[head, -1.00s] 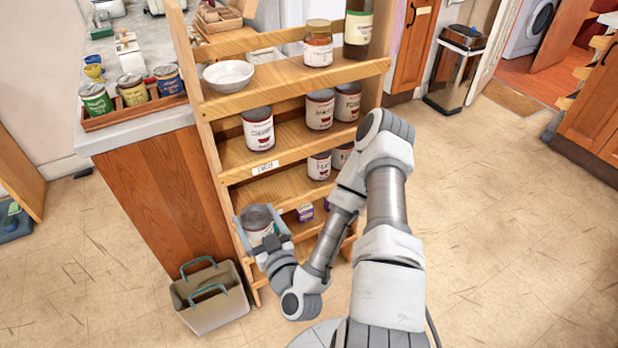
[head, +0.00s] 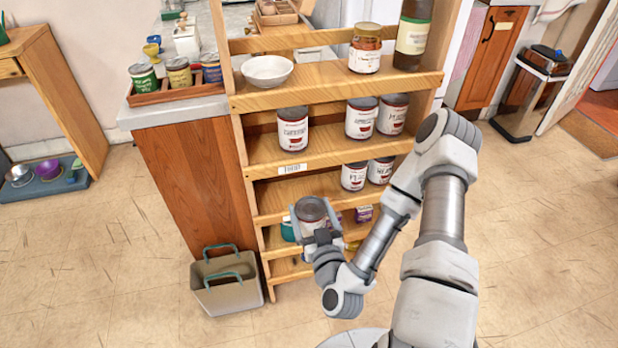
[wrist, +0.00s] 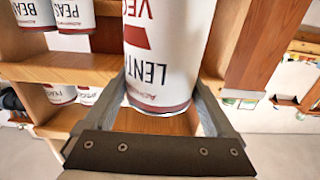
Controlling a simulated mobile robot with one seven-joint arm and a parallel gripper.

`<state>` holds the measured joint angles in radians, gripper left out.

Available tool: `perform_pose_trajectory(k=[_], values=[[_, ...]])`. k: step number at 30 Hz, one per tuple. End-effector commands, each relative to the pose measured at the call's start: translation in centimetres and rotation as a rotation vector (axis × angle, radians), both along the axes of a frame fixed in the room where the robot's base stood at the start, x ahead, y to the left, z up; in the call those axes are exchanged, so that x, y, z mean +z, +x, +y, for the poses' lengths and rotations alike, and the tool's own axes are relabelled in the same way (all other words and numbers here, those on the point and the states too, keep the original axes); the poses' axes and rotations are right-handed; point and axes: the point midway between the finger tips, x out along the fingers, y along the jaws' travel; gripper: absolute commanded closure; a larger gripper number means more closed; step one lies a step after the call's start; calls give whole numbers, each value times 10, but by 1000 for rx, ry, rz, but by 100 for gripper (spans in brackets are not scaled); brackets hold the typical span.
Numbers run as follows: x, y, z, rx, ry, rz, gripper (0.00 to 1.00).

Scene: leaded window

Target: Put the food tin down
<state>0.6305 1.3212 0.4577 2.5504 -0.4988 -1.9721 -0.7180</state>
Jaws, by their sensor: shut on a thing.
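My gripper (head: 318,220) is shut on a food tin (head: 312,212) with a white and red label and a grey lid. It holds the tin upright in front of the lower shelves of a wooden shelf unit (head: 340,95). In the wrist view the tin (wrist: 165,60) fills the middle between the two fingers, and its label appears upside down, reading "LENT". Similar tins stand on the shelves: one (head: 292,130) on the left of the second shelf, two (head: 361,120) to its right, and two (head: 354,177) on the shelf below. The tin hides part of the lower shelves.
A white bowl (head: 267,70), a jar (head: 365,50) and a bottle (head: 412,38) stand on the upper shelf. A purple box (head: 364,213) sits low behind my arm. The third shelf's left part is bare.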

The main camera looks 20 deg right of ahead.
Motion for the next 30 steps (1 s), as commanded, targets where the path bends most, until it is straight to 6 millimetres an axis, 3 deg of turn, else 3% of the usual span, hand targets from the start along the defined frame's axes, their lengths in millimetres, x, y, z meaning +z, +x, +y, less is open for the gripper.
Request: perform_pose_trajectory(k=[8,18,30], values=[[4,20,1,-3,-2,-23,100],[-7,31,3,15,-16,9,100],[0,59,-1,-9,4,-26,100]])
